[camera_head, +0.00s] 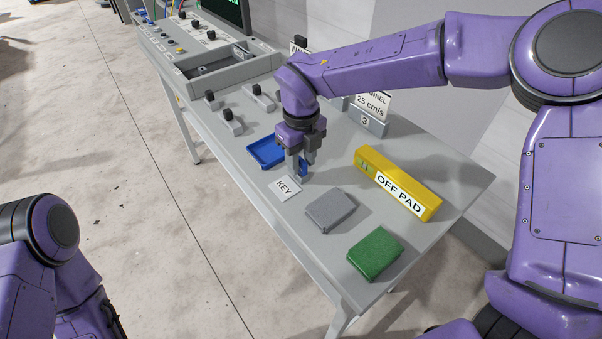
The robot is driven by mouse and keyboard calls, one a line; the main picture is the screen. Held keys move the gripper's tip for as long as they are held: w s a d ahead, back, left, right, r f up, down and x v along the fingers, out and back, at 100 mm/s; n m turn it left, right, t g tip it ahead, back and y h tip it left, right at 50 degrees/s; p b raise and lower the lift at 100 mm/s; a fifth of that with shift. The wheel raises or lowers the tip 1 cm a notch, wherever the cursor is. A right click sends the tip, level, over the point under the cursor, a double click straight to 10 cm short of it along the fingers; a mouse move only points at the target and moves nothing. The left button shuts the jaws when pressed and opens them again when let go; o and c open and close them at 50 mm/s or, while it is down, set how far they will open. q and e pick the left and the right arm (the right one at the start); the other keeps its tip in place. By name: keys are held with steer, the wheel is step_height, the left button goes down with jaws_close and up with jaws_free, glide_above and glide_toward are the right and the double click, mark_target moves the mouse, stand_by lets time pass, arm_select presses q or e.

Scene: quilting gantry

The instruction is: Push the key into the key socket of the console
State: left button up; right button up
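My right gripper (301,172) points down over the blue tray (262,154) on the grey table, just behind the white KEY label (285,188). Its fingers hide part of the tray, and a bit of blue shows beside them. I cannot make out the key or whether the fingers hold anything. The grey console (205,62) with knobs, buttons and a dark screen stands at the far end. I cannot pick out its key socket. My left arm is at the lower left; its gripper is out of view.
A yellow OFF PAD bar (398,184), a grey block (331,209) and a green block (375,252) lie at the near right of the table. Small grey lever units (232,124) stand between tray and console. Sign stands (368,115) line the back edge.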

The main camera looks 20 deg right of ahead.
steer(key=shift+s, duration=0.1)
jaws_close()
steer(key=shift+r+p, duration=1.75)
steer(key=shift+p, duration=0.1)
